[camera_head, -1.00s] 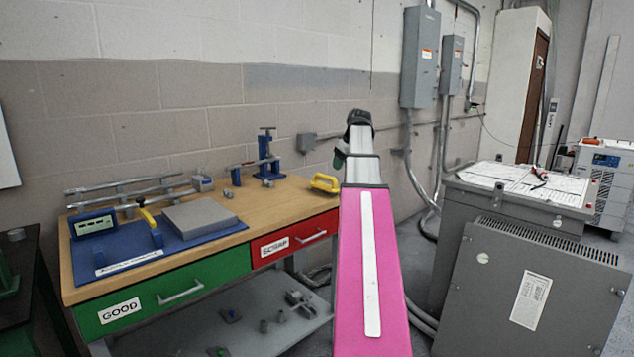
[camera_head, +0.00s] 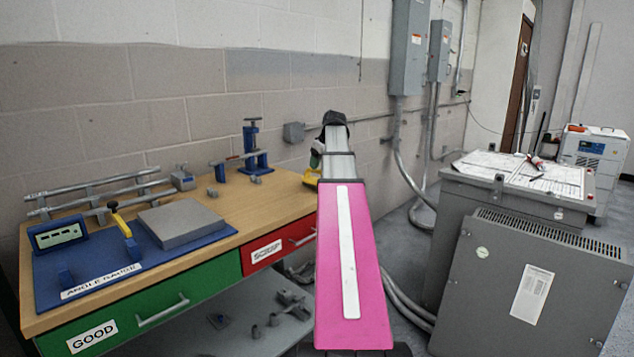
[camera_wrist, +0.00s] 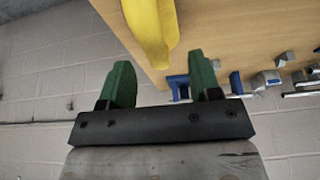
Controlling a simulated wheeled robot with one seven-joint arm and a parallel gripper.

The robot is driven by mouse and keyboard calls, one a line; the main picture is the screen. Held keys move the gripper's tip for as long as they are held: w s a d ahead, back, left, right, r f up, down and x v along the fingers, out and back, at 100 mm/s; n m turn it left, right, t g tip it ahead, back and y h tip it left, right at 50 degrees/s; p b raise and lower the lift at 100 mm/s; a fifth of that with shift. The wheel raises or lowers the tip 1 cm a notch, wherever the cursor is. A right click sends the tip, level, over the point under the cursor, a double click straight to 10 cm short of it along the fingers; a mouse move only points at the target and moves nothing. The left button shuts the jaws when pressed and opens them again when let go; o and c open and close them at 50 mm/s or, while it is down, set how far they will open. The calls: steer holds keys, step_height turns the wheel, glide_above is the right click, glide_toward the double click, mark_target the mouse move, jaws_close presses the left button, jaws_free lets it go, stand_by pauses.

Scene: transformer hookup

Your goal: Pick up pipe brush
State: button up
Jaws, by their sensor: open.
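No thing here can be clearly told to be a pipe brush. A yellow object (camera_head: 311,178) lies at the right end of the wooden bench, mostly hidden behind my arm. In the wrist view a smooth yellow object (camera_wrist: 150,28), apparently the same one, shows close beyond my gripper (camera_wrist: 161,82). The green fingers are apart with nothing between them. In the head view my gripper (camera_head: 316,157) is largely hidden behind the arm, near the bench's right end. A small red and dark item (camera_head: 537,164) lies on the grey cabinet at right, too small to identify.
The wooden bench (camera_head: 240,205) carries a blue angle gauge (camera_head: 85,265), a grey plate (camera_head: 180,222), metal pipes (camera_head: 110,187) and a blue vise (camera_head: 253,150). A grey transformer cabinet (camera_head: 490,260) stands at right. Conduits run down the wall; floor shows between bench and cabinet.

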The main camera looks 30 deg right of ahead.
steer(key=x, duration=0.5)
steer(key=shift+w+d, duration=0.2)
steer(key=shift+d, duration=0.05)
steer(key=c, duration=1.1)
